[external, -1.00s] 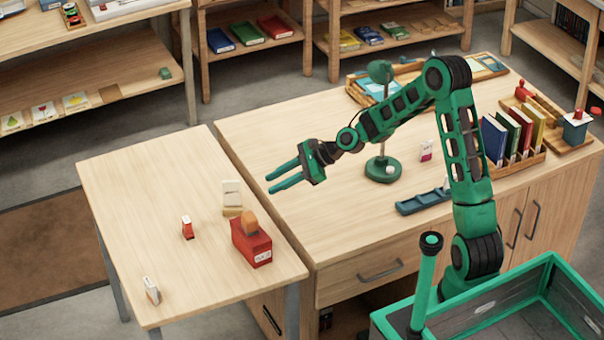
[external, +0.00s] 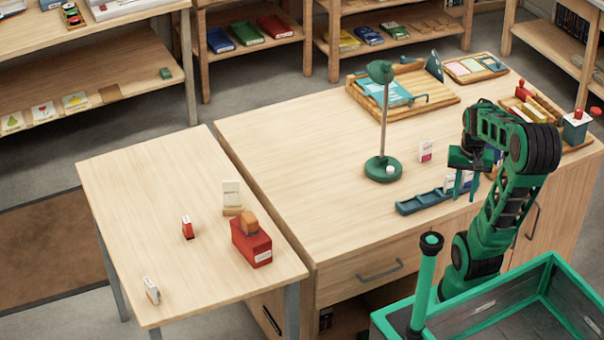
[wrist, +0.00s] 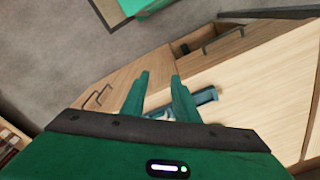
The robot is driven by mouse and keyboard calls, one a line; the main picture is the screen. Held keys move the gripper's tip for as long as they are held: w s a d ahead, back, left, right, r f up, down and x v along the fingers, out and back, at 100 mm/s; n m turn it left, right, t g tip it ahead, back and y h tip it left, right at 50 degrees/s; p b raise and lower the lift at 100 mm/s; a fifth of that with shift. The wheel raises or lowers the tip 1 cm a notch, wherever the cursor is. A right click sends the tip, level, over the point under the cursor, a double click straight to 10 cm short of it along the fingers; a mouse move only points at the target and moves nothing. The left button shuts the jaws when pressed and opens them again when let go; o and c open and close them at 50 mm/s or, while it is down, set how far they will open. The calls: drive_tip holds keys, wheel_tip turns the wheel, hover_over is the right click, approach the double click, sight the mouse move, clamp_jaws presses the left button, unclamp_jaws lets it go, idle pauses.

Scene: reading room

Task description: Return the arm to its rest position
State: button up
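My green arm is folded back at the right of the external view, above the right end of the desk (external: 300,190). My gripper (external: 463,185) points down over the right part of the blue tray (external: 415,204). In the wrist view my gripper's two fingers (wrist: 155,98) stand apart with nothing between them. The blue tray also shows in the wrist view (wrist: 205,97), partly hidden behind the fingers. Some small pale pieces show by the fingers in the external view, partly hidden.
A green lamp (external: 382,120) and a small white-pink card (external: 426,151) stand on the desk near the gripper. A wooden tray (external: 440,92) lies behind. The left table (external: 130,190) holds a red box (external: 251,245) and small items. A green-rimmed bin (external: 470,330) is in front.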

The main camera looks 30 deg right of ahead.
drive_tip(key=shift+n+g, duration=0.3)
drive_tip(key=shift+n, duration=0.1)
drive_tip(key=s, duration=0.5)
drive_tip(key=shift+s+d, duration=0.25)
